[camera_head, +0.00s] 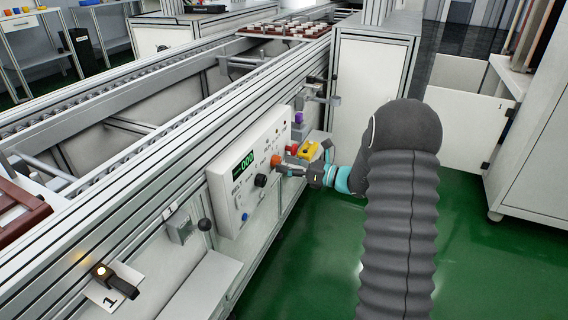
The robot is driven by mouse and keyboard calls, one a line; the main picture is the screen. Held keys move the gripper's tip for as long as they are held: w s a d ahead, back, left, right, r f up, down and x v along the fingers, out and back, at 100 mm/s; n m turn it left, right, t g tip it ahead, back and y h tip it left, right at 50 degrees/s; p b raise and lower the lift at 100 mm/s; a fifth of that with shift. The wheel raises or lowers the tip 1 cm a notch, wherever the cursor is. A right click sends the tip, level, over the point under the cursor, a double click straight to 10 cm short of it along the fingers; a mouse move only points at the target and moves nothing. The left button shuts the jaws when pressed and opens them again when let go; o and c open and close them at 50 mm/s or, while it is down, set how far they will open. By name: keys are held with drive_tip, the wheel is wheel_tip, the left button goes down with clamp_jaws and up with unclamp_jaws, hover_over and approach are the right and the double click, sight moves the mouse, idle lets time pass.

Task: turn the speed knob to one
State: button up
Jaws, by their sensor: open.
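A white control panel (222,190) is fixed to the side of the conveyor, with a green display (244,165) reading 000. A black knob (261,180) sits below and right of the display. An orange knob (276,160) sits further right on the panel. The knob labels are too small to read, so I cannot tell which is the speed knob or where either points. My gripper (284,169) is open, with its fingers at the panel close to the orange knob. I cannot tell whether they touch it.
A yellow box (308,150) with a red button is just behind my gripper. A black handle (118,281) is on a card marked 1. Green floor (480,255) is clear at right.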

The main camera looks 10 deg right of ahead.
drive_tip(key=shift+w+a, duration=0.45)
drive_tip(key=shift+a, duration=0.15)
drive_tip(key=c, duration=1.1)
drive_tip(key=shift+c, duration=0.2)
drive_tip(key=shift+f+b, duration=0.1)
drive_tip(key=shift+b, duration=0.4)
drive_tip(key=shift+s+a+n+b, duration=0.1)
drive_tip(key=shift+n+b, duration=4.3)
drive_tip(key=shift+b, duration=0.5)
